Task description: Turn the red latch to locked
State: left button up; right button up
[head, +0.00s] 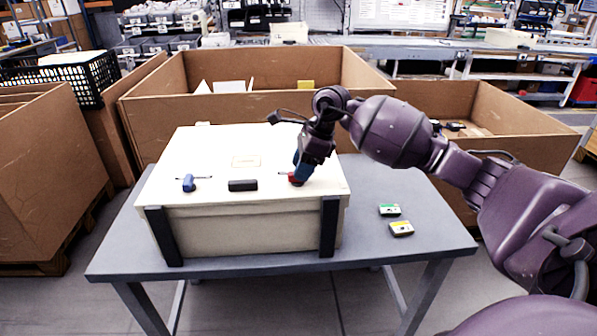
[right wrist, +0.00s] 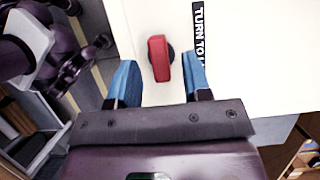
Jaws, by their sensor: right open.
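The red latch (right wrist: 159,58) sits on the top of a cream box (right wrist: 245,65). In the head view the latch (head: 295,180) is at the right of the lid of the box (head: 250,231), partly hidden by my right gripper (head: 299,175). In the right wrist view my right gripper (right wrist: 160,85) is open, with its blue fingers apart and the latch ahead of and between the fingertips. I cannot tell whether the fingers touch it. A black label beside the latch reads "TURN TO", cut off. My left gripper is not in view.
A blue latch (head: 189,183) and a black handle (head: 243,185) are on the same lid. Two small items, green-topped (head: 389,210) and yellow-topped (head: 401,229), lie on the grey table (head: 440,237). Large cardboard bins (head: 150,118) stand behind. The table's right side is mostly free.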

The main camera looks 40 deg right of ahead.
jog(key=shift+x, duration=0.8)
grip_shut()
